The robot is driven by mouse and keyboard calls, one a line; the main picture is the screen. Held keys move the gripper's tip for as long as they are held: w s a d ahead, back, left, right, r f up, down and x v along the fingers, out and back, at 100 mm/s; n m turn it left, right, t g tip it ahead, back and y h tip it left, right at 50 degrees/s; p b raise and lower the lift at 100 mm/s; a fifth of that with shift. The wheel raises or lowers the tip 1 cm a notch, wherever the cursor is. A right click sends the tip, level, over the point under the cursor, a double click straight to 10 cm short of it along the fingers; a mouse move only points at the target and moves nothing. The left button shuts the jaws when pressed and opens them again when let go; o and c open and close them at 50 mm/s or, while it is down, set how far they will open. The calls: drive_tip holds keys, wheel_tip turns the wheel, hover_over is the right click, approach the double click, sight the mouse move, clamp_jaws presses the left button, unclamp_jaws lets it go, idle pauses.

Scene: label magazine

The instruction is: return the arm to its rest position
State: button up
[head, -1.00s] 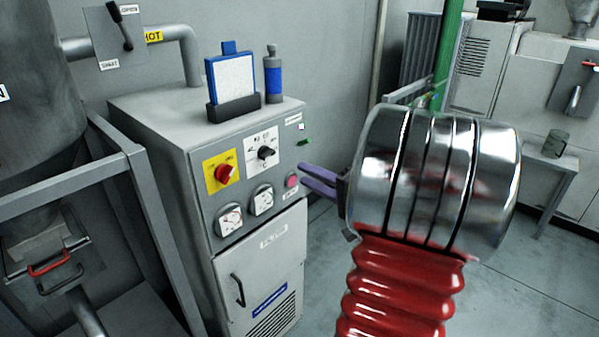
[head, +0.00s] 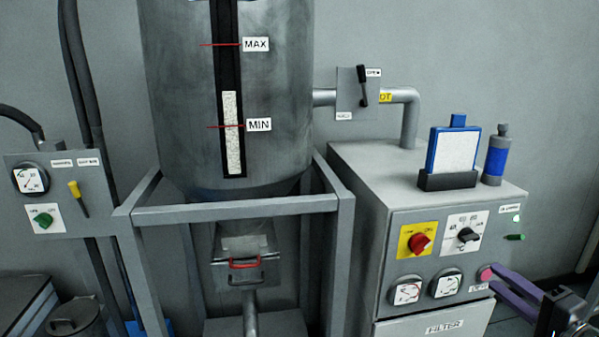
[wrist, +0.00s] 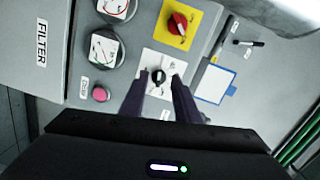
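My gripper (head: 492,275) shows at the lower right of the head view as two purple fingers in front of the grey cabinet's panel. The fingertips overlap the pink button (head: 486,273) in that picture; I cannot tell whether they touch the panel. Most of my arm is outside the head view. In the wrist view my gripper's fingers (wrist: 158,82) stand apart with a clear gap and nothing between them. Beyond the gap is the black selector knob (wrist: 158,76) on its white plate, and the pink button (wrist: 100,94) lies left of the fingers.
The grey cabinet (head: 375,170) carries a red rotary switch (head: 420,243), gauges, a blue-framed filter panel (head: 456,150) and a blue bottle (head: 496,158). Left of it, a hopper (head: 175,100) stands in a grey frame (head: 235,206). Free floor lies right of the cabinet.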

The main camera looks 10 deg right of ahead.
drive_tip(key=w+a+f+n+g+y, duration=0.1)
drive_tip(key=a+n+g+y, duration=0.25)
drive_tip(key=a, duration=0.75)
drive_tip(key=a+f+n+g+y, duration=0.2)
drive_tip(key=a+g, duration=0.2)
drive_tip(key=a, duration=0.7)
drive_tip(key=s+a+n+g+h, duration=0.4)
drive_tip(key=s+a+n+h, duration=0.3)
drive_tip(key=s+a, duration=0.5)
drive_tip(key=shift+f+n, duration=0.3)
drive_tip(key=shift+n, duration=0.75)
drive_tip(key=shift+s+d, duration=0.1)
